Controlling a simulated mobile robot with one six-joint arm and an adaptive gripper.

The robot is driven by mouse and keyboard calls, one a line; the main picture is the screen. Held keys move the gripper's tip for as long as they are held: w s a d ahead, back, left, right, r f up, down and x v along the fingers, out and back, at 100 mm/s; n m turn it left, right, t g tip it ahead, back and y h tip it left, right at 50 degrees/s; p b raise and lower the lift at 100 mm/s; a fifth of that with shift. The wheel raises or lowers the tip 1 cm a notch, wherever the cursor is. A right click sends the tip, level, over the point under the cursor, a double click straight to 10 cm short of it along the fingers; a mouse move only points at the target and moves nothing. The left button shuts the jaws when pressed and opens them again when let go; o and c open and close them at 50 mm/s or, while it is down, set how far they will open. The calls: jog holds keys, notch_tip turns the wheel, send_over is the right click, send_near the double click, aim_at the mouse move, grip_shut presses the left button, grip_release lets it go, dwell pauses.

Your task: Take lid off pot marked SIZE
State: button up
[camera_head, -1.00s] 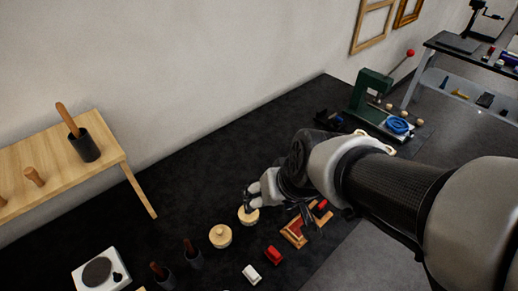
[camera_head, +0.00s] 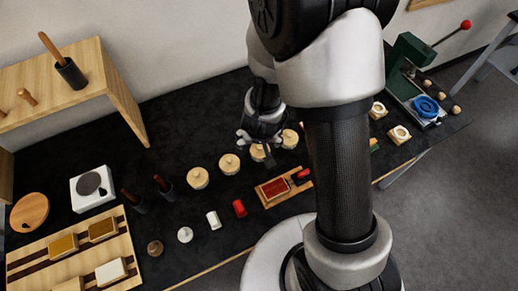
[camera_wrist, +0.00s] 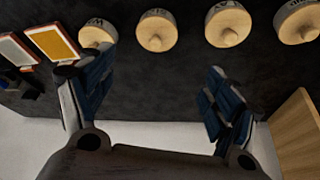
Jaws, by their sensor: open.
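Several round wooden-lidded pots stand in a row on the dark bench, each lid with a small knob. In the head view they are a left pot (camera_head: 198,178), a second pot (camera_head: 229,163), a third pot (camera_head: 259,153) and a right pot (camera_head: 290,139). My gripper (camera_head: 258,143) is by the third and right pots, partly overlapping them. In the wrist view the pots (camera_wrist: 157,33) line the top edge, beyond my open, empty fingers (camera_wrist: 160,70).
A red block in a wooden tray (camera_head: 274,188), a red item (camera_head: 239,208) and small white pieces (camera_head: 213,220) lie in front of the pots. A wooden shelf (camera_head: 115,95) stands at left, a white hotplate (camera_head: 92,187) below it. A green press (camera_head: 408,75) is at right.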

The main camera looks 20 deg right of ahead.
aim_at(260, 146)
jog(key=b+x, duration=0.3)
jog(key=x, duration=0.3)
jog(key=shift+w+d+f, duration=0.15)
jog(key=shift+w+f, duration=0.05)
jog(key=shift+f, duration=0.2)
jog(key=b+x, duration=0.2)
jog(key=x, duration=0.1)
jog(key=b+x, duration=0.1)
jog(key=x, duration=0.1)
jog(key=shift+d+f+b, duration=0.15)
jog(key=shift+d+b, duration=0.2)
jog(key=shift+s, duration=0.1)
jog(key=c, duration=0.9)
